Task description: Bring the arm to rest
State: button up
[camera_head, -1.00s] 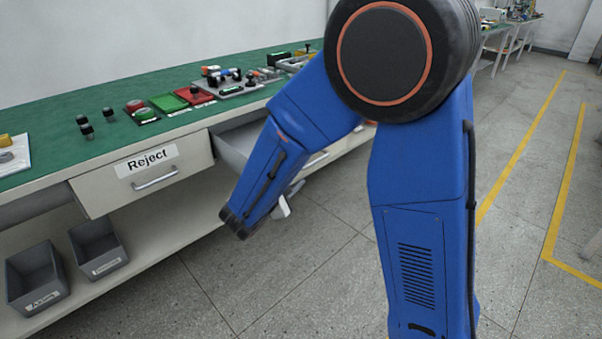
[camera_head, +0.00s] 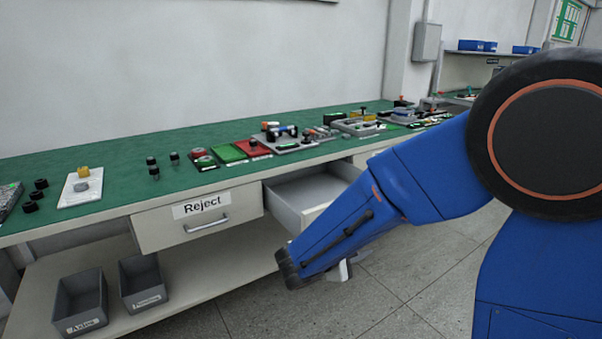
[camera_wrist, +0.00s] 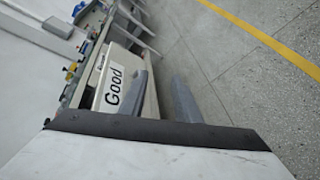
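My blue arm (camera_head: 440,170) is bent in the head view, its black-capped lower end in front of the workbench edge. My gripper shows only as a small pale part below the forearm there (camera_head: 341,270). In the wrist view, two grey fingers stand apart with nothing between them (camera_wrist: 160,90). A drawer front labelled Good (camera_wrist: 115,85) lies beyond and beside the left finger. In the head view an open drawer (camera_head: 285,212) juts from the bench, partly hidden by my forearm.
The green-topped workbench (camera_head: 110,155) holds several small parts and coloured trays. A Reject drawer (camera_head: 160,230) is shut. Two grey bins (camera_head: 80,300) stand on the lower shelf. In the wrist view, open floor (camera_wrist: 240,70) with a yellow line lies to the right.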

jog(key=s+d+r+m+g+y, duration=0.25)
jog(key=s+d+m+g, duration=0.45)
jog(key=s+d, duration=0.7)
jog(key=s+a+r+m+t+y, duration=0.1)
jog(key=s+a+m+y, duration=0.1)
jog(key=s, duration=0.4)
jog(key=s+a+r+m+t+y, duration=0.1)
jog(key=s+a+m+y, duration=0.2)
jog(key=s+y, duration=0.3)
jog(key=shift+s+a+m+t, duration=0.2)
jog(key=shift+s+m+t, duration=0.1)
jog(key=shift+s+m, duration=0.55)
